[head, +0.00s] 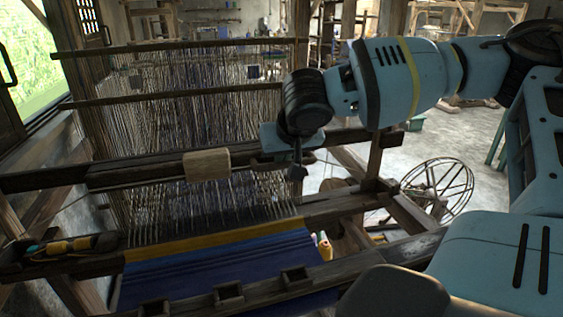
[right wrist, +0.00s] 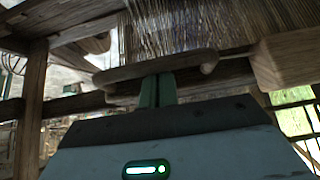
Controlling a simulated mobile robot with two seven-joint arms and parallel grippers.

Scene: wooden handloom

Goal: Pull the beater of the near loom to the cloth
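The near loom's beater (head: 125,173) is a dark wooden rail across the loom, with a pale wooden block (head: 207,165) on it. It stands apart from the blue cloth (head: 215,267) with its yellow edge; bare threads show between them. My right gripper (head: 297,172) points down at the rail, right of the block. In the right wrist view its fingers (right wrist: 157,91) look shut together, meeting a rounded wooden bar (right wrist: 115,75) on the beater. The fingertips are partly hidden, so contact is unclear. The pale block also shows there (right wrist: 285,60). My left gripper is not in view.
A dark front beam (head: 228,293) crosses below the cloth. A small tray of bobbins (head: 70,246) sits at left, and cones (head: 325,246) stand by the cloth's right edge. A spoked wheel (head: 437,190) stands at right, with open floor behind.

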